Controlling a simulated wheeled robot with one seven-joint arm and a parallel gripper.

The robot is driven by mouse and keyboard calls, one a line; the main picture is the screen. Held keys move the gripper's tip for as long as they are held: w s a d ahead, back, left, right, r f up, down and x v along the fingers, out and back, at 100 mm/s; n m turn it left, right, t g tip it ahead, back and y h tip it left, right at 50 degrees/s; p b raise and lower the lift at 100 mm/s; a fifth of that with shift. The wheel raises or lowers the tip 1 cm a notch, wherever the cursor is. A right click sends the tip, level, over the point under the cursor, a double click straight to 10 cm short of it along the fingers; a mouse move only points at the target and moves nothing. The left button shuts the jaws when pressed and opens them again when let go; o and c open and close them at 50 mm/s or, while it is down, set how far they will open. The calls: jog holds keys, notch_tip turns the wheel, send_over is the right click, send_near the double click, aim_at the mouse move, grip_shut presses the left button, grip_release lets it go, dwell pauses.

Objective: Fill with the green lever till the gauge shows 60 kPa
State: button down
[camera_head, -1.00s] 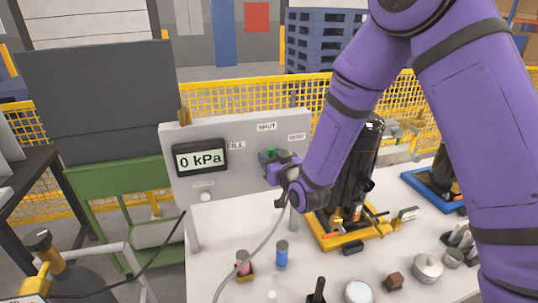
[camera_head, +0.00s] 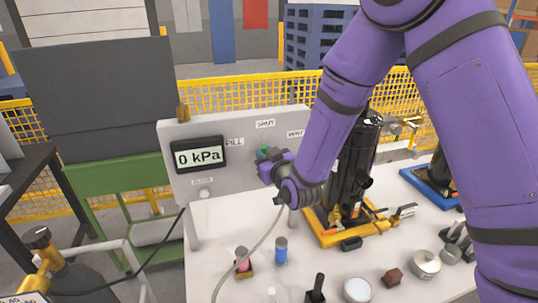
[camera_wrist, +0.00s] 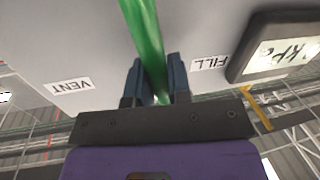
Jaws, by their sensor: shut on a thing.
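The green lever (camera_head: 263,153) is on the grey panel (camera_head: 240,180), mostly hidden behind my gripper (camera_head: 270,167) in the head view. In the wrist view the green lever (camera_wrist: 145,30) runs down between the two dark fingers of my gripper (camera_wrist: 156,68), which are shut on it. The gauge (camera_head: 198,157) on the panel's left reads 0 kPa. The labels FILL (camera_head: 234,142), SHUT (camera_head: 265,124) and VENT (camera_head: 295,133) stand around the lever, FILL on the left, SHUT above and VENT on the right.
On the white table in front of the panel are a blue-capped cylinder (camera_head: 281,251), a pink item (camera_head: 243,262) and several small parts. A black compressor (camera_head: 357,165) on a yellow base stands to the right. A hose (camera_head: 250,252) hangs below my gripper.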

jog(key=a+n, duration=0.2)
jog(key=s+a+f+n, duration=0.1)
jog(key=shift+h, duration=0.3)
jog(key=n, duration=0.1)
jog(key=a+f+n, duration=0.1)
jog(key=a+n, duration=0.1)
jog(key=shift+s+a+f+g+h, duration=0.1)
jog(key=shift+s+f+g+h, duration=0.2)
jog(key=shift+f+h, duration=0.1)
jog(key=shift+a+f+n, duration=0.25)
jog(key=shift+f+n, duration=0.1)
jog(key=shift+n, duration=0.35)
jog(key=c, duration=1.1)
grip_release()
jog(key=v, duration=1.1)
jog(key=shift+a+r, duration=0.1)
